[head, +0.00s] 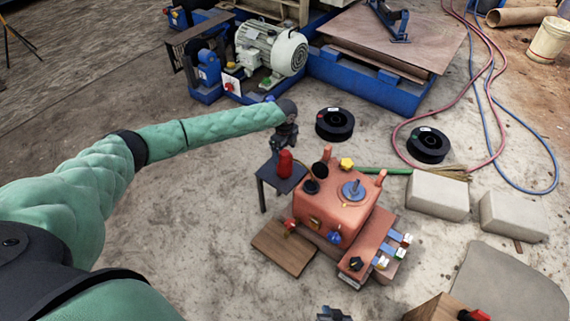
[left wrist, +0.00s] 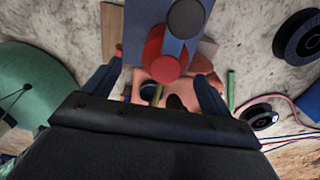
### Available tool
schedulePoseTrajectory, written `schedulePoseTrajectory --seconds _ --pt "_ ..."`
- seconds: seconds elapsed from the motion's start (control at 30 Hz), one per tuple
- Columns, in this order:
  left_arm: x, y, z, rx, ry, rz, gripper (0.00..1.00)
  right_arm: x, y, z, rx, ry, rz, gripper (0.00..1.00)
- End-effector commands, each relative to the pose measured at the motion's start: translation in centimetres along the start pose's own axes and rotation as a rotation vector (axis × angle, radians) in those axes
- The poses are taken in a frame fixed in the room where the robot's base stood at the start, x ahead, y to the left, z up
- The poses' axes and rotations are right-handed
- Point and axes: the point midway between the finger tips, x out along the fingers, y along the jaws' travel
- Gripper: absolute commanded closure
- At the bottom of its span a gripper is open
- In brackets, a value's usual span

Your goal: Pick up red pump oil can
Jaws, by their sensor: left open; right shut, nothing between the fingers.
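The red pump oil can (head: 284,163) stands upright on a small dark table (head: 264,174). My left gripper (head: 287,138) is just above and behind the can in the head view. In the left wrist view the can (left wrist: 153,48) lies between the two spread fingers of my left gripper (left wrist: 157,68), seen from above. The left gripper is open, with no clear contact with the can. My right gripper (head: 333,314) shows only in part at the bottom edge of the head view, shut and away from the can.
An orange machine box (head: 335,205) with knobs and upright posts stands close right of the table. A wooden board (head: 283,248) lies in front. Black reels (head: 334,123) and concrete blocks (head: 437,196) are to the right. Open floor is left of the table.

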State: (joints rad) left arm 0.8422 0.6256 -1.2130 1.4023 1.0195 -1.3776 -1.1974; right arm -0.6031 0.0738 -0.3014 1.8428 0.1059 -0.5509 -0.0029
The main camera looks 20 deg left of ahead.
Motion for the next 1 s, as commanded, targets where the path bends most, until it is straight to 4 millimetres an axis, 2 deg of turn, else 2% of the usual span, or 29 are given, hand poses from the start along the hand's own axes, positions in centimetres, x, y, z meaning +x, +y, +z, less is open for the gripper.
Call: schedulePoseTrajectory --seconds 0.5,0.83,1.0 --pt "5.7 -0.6 0.3 -0.003 0.000 0.000 0.16 0.2 0.0 0.2 0.000 0.000 0.000 1.00" --pt "6.1 -0.6 0.3 -0.003 0.000 -0.001 0.16 0.2 -0.1 0.2 0.001 0.000 -0.001 1.00" --pt "6.1 -0.6 0.3 -0.003 0.000 -0.001 0.49 0.2 -0.1 0.2 0.001 0.000 -0.001 1.00"
